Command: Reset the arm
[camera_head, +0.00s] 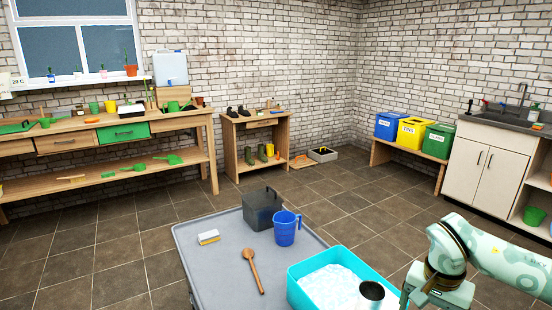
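My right arm (480,262) comes in from the right edge, pale green with a dark band at the wrist. My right gripper (405,299) points down at the bottom edge, beside the turquoise tub; its fingers are mostly cut off by the frame, so I cannot tell whether it is open or shut. My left arm and gripper are not in view.
A grey table (215,272) holds a turquoise tub (305,297) of white material, a blue jug (286,230), a dark lidded box (262,209), a wooden spoon (252,270) and a sponge (208,237). Benches, coloured bins (411,133) and a sink unit (487,165) line the walls.

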